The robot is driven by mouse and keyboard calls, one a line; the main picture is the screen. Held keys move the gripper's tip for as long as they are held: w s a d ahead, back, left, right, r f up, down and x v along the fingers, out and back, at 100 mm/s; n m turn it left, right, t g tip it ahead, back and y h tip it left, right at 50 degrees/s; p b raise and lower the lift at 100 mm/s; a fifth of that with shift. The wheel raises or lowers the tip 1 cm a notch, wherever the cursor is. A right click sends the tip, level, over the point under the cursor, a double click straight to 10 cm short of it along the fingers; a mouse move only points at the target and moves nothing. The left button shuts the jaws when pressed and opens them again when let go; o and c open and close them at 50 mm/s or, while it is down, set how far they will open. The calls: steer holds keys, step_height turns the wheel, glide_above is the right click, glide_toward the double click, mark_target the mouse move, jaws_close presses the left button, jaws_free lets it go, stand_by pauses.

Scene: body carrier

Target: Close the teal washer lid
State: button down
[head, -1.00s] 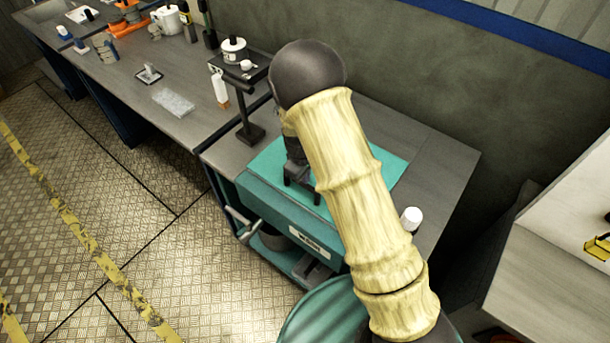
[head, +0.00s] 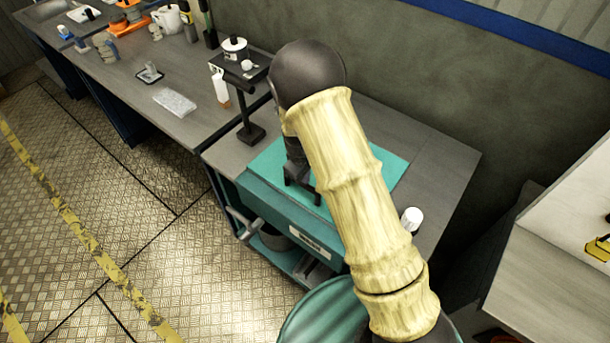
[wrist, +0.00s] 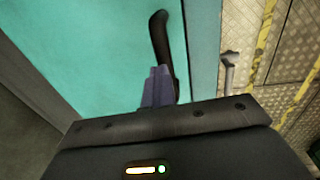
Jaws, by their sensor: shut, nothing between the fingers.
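The teal washer has a long teal front (head: 275,222) with a white label. Its teal lid (head: 392,172) looks flat and about level with the bench top; my arm covers much of it. In the wrist view the lid (wrist: 95,50) fills the upper left, with a curved black handle (wrist: 160,32) near its edge. My gripper (head: 303,192) is over the lid, pointing down. In the wrist view its fingers (wrist: 158,80) are shut and empty, right beside the handle; I cannot tell whether they touch it.
A small stand (head: 250,130) with a white pot on it is left of the washer. A white cap (head: 412,217) sits at the right. A grey lever (head: 250,230) sticks out at the washer's front. The floor in front is clear.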

steer(key=c, duration=1.3)
jaws_free()
steer(key=shift+r, duration=0.1)
steer(key=r+b, duration=0.1)
steer(key=r, duration=0.4)
steer(key=s+a+r+b, duration=0.1)
steer(key=r, duration=0.5)
steer(key=r+b, duration=0.1)
steer(key=r, duration=0.5)
steer(key=shift+s+a, duration=0.15)
steer(key=shift+s, duration=0.2)
steer(key=s+d+m, duration=0.3)
steer(key=s+d, duration=0.2)
steer(key=s+d+m+t, duration=0.1)
steer(key=s+d+m, duration=0.3)
steer(key=s+d, duration=0.2)
steer(key=s+d+f+m, duration=0.1)
steer(key=s+d+m, duration=0.2)
steer(key=s+d, duration=0.2)
steer(key=shift+s+d+y, duration=0.15)
steer(key=shift+y, duration=0.25)
